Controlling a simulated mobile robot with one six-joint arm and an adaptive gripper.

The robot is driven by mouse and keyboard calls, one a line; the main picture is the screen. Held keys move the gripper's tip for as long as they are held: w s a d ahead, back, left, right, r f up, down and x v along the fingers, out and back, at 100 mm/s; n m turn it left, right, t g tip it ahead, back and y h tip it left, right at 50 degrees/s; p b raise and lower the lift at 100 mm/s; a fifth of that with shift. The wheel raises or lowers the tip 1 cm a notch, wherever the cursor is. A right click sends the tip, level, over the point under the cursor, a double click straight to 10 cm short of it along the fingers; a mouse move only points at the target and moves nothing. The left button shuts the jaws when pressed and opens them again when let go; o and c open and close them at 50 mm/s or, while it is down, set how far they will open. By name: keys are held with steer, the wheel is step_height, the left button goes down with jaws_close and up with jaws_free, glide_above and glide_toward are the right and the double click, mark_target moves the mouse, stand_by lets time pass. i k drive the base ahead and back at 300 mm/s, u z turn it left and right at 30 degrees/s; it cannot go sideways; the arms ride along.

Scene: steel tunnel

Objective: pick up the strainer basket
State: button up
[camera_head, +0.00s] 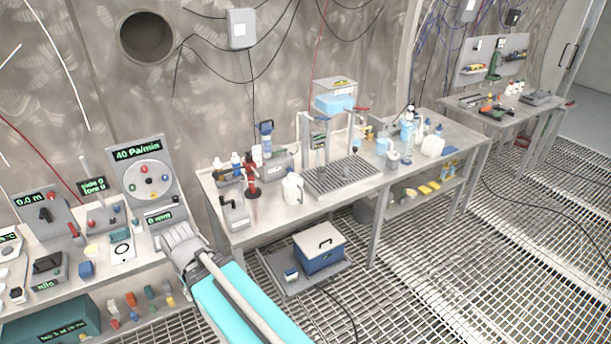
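I cannot make out a strainer basket for certain. A metal drain grate (343,178) is set in the middle workbench (290,212), and a small grey item (347,172) sits on it, too small to identify. A grey ribbed part (181,243), which looks like the end of my arm, is at the lower left, between the instrument bench and the middle workbench. It is well apart from the grate. Its fingertips cannot be made out, and I see nothing clearly held.
Bottles, a red-handled stand (251,178) and a blue-water tank (335,98) crowd the middle bench. A blue box (319,249) stands on a low platform under it. Instruments fill the left bench (80,275). A tool bench (515,100) stands at the far right. The grated floor (450,265) at right is mostly clear.

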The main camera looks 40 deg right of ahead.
mark_target(322, 172)
steer(key=u, duration=1.1)
steer(key=i, duration=1.35)
steer(key=z, duration=2.4)
